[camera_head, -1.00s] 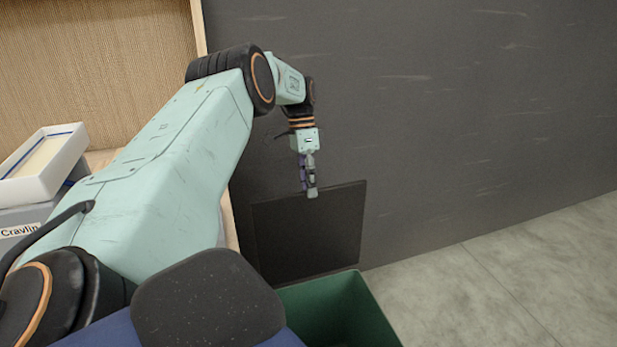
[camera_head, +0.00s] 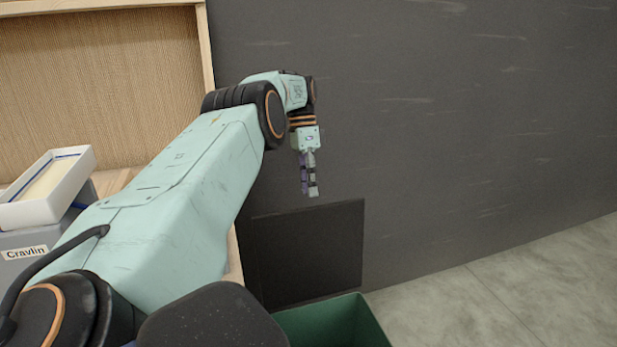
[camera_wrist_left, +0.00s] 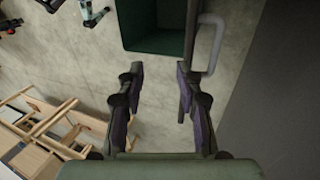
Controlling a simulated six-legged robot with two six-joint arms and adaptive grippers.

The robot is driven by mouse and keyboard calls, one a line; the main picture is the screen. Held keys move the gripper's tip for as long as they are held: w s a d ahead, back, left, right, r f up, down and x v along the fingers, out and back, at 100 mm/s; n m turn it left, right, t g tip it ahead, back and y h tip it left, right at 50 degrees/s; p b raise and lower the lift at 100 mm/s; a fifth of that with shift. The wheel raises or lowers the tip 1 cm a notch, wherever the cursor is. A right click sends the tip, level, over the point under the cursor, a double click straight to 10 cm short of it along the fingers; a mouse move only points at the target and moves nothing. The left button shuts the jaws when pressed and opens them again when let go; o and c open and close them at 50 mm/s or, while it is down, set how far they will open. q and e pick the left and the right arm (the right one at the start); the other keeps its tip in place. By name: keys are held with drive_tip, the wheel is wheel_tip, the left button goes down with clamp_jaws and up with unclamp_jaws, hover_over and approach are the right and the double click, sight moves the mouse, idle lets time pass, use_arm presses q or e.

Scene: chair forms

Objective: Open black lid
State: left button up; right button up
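The black lid (camera_head: 308,255) is a flat dark panel standing upright at the back of the green bin (camera_head: 335,322), close to the dark wall. The bin also shows from above in the left wrist view (camera_wrist_left: 155,40). My left gripper (camera_head: 311,192) points down just above the lid's top edge, with a small gap in the picture. In the left wrist view my left gripper (camera_wrist_left: 158,78) has its two fingers apart with nothing between them. Beside the bin there, a thin dark edge, probably the lid, runs near the right finger. My right gripper is not in view.
A dark wall (camera_head: 460,120) rises close behind the lid. A grey bent tube (camera_wrist_left: 212,40) stands beside the bin. A white tray (camera_head: 48,188) sits on a grey box at left. Wooden furniture (camera_wrist_left: 70,130) is at lower left in the wrist view. Floor (camera_head: 510,285) is clear at right.

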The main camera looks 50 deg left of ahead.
use_arm(q)
drive_tip(key=shift+v, duration=0.9)
drive_tip(key=shift+c, duration=0.4)
